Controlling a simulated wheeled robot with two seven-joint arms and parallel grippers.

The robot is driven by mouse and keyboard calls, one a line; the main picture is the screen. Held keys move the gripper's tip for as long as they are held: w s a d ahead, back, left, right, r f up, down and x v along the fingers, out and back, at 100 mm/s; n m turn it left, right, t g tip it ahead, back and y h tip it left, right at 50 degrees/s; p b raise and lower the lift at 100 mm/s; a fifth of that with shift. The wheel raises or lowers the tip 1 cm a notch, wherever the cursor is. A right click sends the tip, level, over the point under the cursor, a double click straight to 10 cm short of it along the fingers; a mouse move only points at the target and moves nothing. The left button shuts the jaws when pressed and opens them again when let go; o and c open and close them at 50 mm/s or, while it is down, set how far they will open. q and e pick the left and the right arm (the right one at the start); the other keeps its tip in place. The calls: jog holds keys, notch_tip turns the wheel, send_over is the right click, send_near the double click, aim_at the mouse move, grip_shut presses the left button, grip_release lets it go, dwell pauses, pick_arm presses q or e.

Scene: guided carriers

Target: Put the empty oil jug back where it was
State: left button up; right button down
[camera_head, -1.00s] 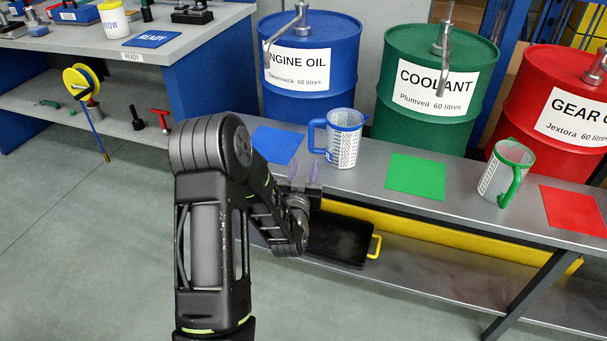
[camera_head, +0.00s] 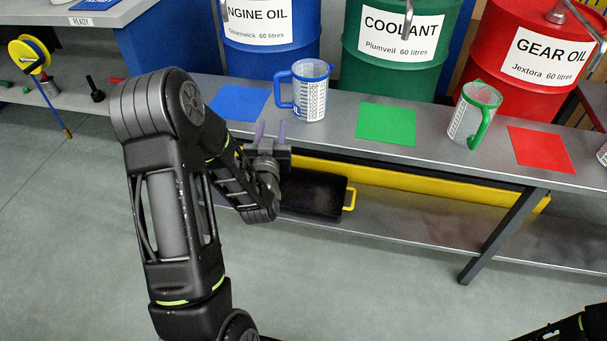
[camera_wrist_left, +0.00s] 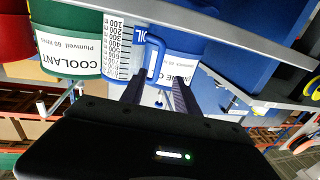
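The oil jug (camera_head: 311,94), clear with a printed scale, a blue rim and a blue handle, stands upright on the bench between the blue mat (camera_head: 238,103) and the green mat (camera_head: 386,123). It looks empty. My left gripper (camera_head: 270,132) is open and empty, at the bench's front edge, nearer to me and left of the jug. In the left wrist view, the picture is upside down; the jug's scale (camera_wrist_left: 117,45) and blue handle (camera_wrist_left: 155,58) show beyond the spread fingers (camera_wrist_left: 158,92), apparently untouched. My right gripper is out of view; only part of that arm shows at lower right.
Blue (camera_head: 262,50), green (camera_head: 392,60) and red (camera_head: 510,85) drums stand behind the bench (camera_head: 440,138). A green-handled jug (camera_head: 472,113) stands between the green mat and the red mat (camera_head: 541,149). A black tray (camera_head: 312,196) lies on the lower shelf. Another workbench (camera_head: 95,12) is at upper left.

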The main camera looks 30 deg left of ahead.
pick_arm(q)
jog(key=s+d+f+m+g+h, duration=0.25)
jog(key=d+f+g+h, duration=0.4)
jog(key=d+f, duration=1.3)
jog(key=s+d+f+m+g+h, duration=0.1)
jog(key=s+d+f+g+h, duration=0.2)
jog(key=s+d, duration=0.6)
jog(key=s+d+f+g+h, duration=0.3)
jog(key=s+d+f+g, duration=0.2)
jog(key=s, duration=1)
jog(key=d+f, duration=0.3)
jog(key=d, duration=0.1)
jog(key=shift+d+f+m+h, duration=0.2)
jog(key=shift+d+m+h, duration=0.1)
jog(key=shift+m+h, duration=0.05)
jog(key=shift+g, duration=0.25)
notch_tip(320, 180, up, 13)
jog(key=p, duration=1.3)
